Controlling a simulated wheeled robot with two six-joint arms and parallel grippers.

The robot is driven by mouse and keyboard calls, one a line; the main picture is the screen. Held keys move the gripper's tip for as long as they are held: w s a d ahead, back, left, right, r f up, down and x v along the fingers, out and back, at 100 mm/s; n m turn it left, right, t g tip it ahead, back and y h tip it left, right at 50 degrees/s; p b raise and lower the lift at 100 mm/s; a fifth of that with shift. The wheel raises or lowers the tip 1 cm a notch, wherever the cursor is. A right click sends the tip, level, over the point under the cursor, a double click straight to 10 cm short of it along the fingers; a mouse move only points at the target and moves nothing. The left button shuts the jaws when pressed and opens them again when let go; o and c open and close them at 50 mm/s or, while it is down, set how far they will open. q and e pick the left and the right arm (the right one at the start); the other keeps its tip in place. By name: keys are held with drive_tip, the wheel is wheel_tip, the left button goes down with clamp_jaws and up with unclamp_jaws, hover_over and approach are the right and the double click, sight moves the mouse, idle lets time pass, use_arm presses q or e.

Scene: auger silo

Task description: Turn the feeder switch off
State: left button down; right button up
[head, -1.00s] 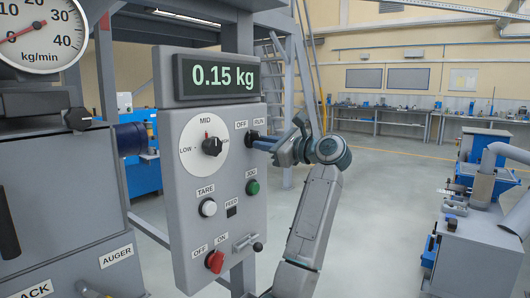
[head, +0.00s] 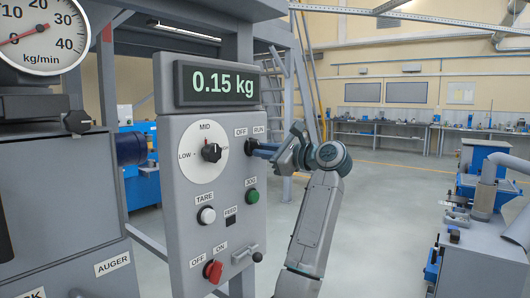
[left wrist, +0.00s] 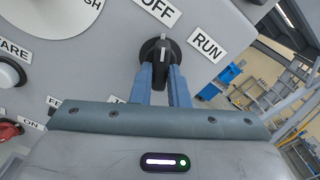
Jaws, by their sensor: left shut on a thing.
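The feeder switch (head: 252,145) is a dark rotary knob on the grey control panel, below the OFF and RUN labels. My left gripper (head: 263,149) reaches it from the right, its blue fingers at the knob. In the left wrist view the switch (left wrist: 161,48) is a black knob with a white pointer line. The line points up the picture, toward the OFF label (left wrist: 158,10); the RUN label (left wrist: 207,46) lies to its right. The blue fingers (left wrist: 163,75) are shut on the knob's two sides. My right gripper is not in view.
The panel also carries a LOW-MID-HIGH dial (head: 211,152), a white TARE button (head: 207,215), a green JOG button (head: 252,195), a red OFF-ON knob (head: 212,271) and a small lever (head: 256,256). A weight display (head: 218,82) reads 0.15 kg.

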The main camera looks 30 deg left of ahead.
use_arm(q)
drive_tip(key=c, duration=1.4)
unclamp_jaws()
